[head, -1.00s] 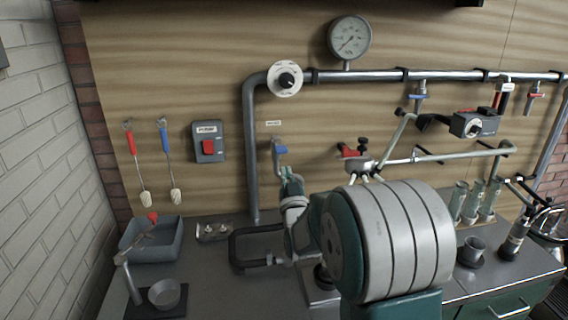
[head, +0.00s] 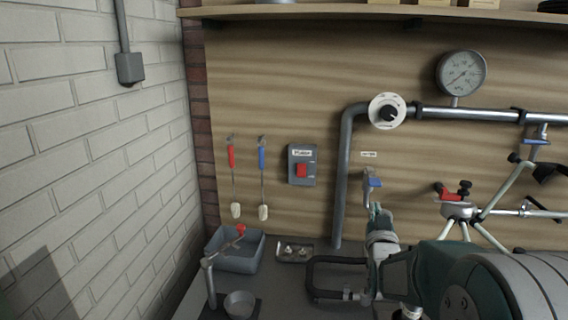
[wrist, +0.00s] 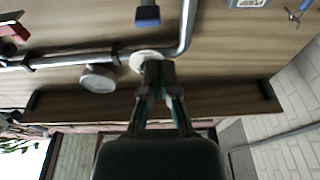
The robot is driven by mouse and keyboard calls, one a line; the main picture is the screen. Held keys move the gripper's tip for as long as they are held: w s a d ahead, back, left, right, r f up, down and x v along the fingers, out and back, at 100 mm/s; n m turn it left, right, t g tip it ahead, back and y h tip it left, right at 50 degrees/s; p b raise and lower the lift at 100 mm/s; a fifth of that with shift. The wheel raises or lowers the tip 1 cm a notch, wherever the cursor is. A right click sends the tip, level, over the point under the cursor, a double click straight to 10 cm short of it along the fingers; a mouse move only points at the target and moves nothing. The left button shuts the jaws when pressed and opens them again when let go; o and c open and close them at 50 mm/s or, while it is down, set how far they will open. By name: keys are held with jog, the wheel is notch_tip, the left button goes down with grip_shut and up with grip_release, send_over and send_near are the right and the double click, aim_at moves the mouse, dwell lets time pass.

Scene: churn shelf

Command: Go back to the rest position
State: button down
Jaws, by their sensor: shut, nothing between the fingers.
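My gripper (head: 375,212) points up toward the wall panel, just below a small blue-handled valve (head: 373,182) in the head view. In the wrist view my gripper (wrist: 158,70) has its fingertips together with nothing between them. The fingertips overlap a white round dial (wrist: 150,57) in that upside-down view; I cannot tell the gap. The blue handle (wrist: 147,16) shows above them there. My arm fills the lower right of the head view and hides part of the counter.
A grey pipe (head: 343,185) with a pressure gauge (head: 461,73) runs along the panel. A red-handled clamp (head: 449,194) is right of my gripper. A grey bin (head: 236,252), a lever stand (head: 209,285) and a cup (head: 239,304) stand left. A shelf (head: 330,11) runs overhead.

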jog(key=s+a+f+g+y, duration=0.1)
jog(key=s+a+f+g, duration=0.1)
jog(key=s, duration=0.9)
jog(key=s+a+f+n+g+y, duration=0.1)
jog(key=s+a+g, duration=0.4)
jog(key=s, duration=0.6)
jog(key=s+a+f+n+g+y, duration=0.1)
jog(key=s+a+f+g, duration=0.1)
jog(key=s+g, duration=0.5)
jog(key=s+a, duration=0.1)
jog(key=s, duration=0.4)
jog(key=shift+a+f+y, duration=0.15)
jog(key=shift+f+y, duration=0.15)
jog(key=shift+f, duration=0.1)
jog(key=shift+w, duration=0.1)
